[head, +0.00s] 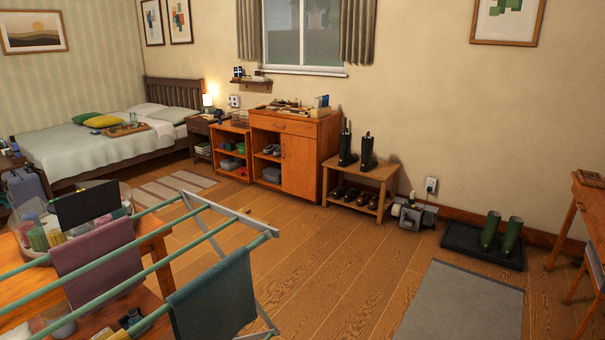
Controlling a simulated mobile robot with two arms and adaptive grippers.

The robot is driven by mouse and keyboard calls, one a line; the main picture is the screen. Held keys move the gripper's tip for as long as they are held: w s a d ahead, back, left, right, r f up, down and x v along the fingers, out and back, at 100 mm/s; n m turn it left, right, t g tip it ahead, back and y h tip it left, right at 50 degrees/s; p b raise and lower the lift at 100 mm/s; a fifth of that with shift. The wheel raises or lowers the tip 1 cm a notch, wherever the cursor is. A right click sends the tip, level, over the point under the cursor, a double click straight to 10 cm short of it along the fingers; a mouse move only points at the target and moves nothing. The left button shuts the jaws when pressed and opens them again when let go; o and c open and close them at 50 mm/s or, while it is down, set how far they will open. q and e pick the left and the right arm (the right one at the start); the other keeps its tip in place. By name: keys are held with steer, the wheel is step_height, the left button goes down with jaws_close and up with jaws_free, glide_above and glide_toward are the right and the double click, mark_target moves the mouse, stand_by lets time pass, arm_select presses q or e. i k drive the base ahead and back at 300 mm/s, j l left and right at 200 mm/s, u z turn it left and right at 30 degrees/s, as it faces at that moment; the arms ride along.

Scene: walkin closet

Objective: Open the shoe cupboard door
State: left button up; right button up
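The shoe cupboard (299,163) is an orange-brown wooden cabinet against the far wall under the window. Its right half has a flat door panel that looks shut, with a small handle near the panel's left edge. Its left half is open, and shoes show on its shelves. A drawer front (282,126) runs across the top, and small items lie on the cabinet top. Neither of my grippers is in view.
A drying rack (212,232) with hanging cloths stands close at the lower left, beside a cluttered wooden table. A shoe bench (357,185) with boots stands right of the cupboard. Bare wooden floor (310,250) lies before them. A grey rug (462,305) is at right.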

mark_target(299, 154)
steer(key=i+l+z, duration=0.1)
steer(key=i+l, duration=0.5)
steer(key=i+l+z, duration=0.15)
steer(key=i+l, duration=0.5)
steer(key=i+l+z, duration=0.1)
steer(key=i+l, duration=0.45)
steer(key=i, duration=0.15)
steer(key=i+j+z, duration=0.1)
steer(key=i, duration=0.35)
steer(key=i+j+z, duration=0.1)
steer(key=i+j, duration=0.15)
steer(key=i, duration=0.15)
steer(key=i+j+z, duration=0.1)
steer(key=i, duration=0.35)
steer(key=i+j, duration=0.15)
steer(key=j, duration=0.3)
steer(key=i+j, duration=0.15)
steer(key=j, duration=0.25)
steer(key=i+j+z, duration=0.1)
steer(key=j, duration=0.35)
steer(key=i+j, duration=0.15)
steer(key=j, duration=0.25)
steer(key=i+j, duration=0.15)
steer(key=j, duration=0.3)
